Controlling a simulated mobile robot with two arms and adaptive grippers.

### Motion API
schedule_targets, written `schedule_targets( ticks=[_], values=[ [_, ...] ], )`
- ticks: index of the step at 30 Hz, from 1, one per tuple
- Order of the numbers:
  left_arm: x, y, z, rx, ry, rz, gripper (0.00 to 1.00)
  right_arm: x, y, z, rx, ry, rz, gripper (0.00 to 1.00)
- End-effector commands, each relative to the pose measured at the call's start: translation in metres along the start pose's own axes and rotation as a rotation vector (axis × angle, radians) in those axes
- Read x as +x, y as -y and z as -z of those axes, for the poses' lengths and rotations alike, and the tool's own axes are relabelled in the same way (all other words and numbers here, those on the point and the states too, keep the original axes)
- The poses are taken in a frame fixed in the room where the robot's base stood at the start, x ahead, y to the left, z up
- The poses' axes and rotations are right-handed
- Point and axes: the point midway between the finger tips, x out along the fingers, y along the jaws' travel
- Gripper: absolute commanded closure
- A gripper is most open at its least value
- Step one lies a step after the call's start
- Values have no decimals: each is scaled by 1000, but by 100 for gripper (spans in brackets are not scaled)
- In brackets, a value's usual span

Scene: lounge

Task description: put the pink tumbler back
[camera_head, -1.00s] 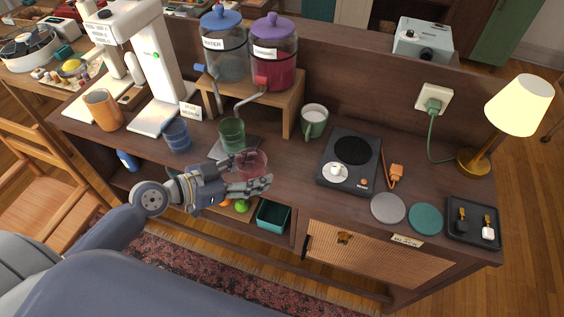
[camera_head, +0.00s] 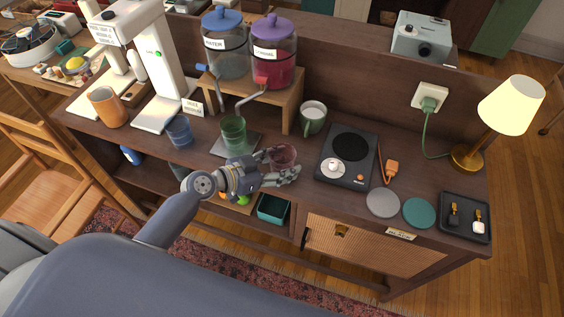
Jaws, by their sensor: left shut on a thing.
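The pink tumbler (camera_head: 283,156) is a clear pinkish glass at the front of the wooden counter, right of the green tumbler. My left gripper (camera_head: 284,172) is shut on it, with fingers around its lower part. I cannot tell whether its base touches the counter. A green tumbler (camera_head: 234,132) stands on a grey square plate (camera_head: 243,147) under the dispenser taps. A blue tumbler (camera_head: 180,132) stands farther left. My right gripper is not in view.
Two dispensers, one with a blue lid (camera_head: 224,45) and one with a purple lid (camera_head: 275,52), stand on a wooden riser (camera_head: 289,97).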

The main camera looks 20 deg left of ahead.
Motion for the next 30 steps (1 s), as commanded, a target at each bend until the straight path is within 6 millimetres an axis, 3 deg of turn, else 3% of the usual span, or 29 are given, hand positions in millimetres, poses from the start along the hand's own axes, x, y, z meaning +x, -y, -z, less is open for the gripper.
schedule_targets(
  ticks=[8,9,11,25,30],
  values=[
    [1,0,-3,1,-2,1,79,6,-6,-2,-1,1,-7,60],
    [1,0,-2,0,0,0,38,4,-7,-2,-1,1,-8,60],
    [1,0,-2,0,0,0,27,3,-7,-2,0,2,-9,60],
    [-1,0,3,-1,0,0,27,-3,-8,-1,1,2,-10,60],
    [-27,0,-4,2,3,0,27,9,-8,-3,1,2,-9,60]
  ],
)
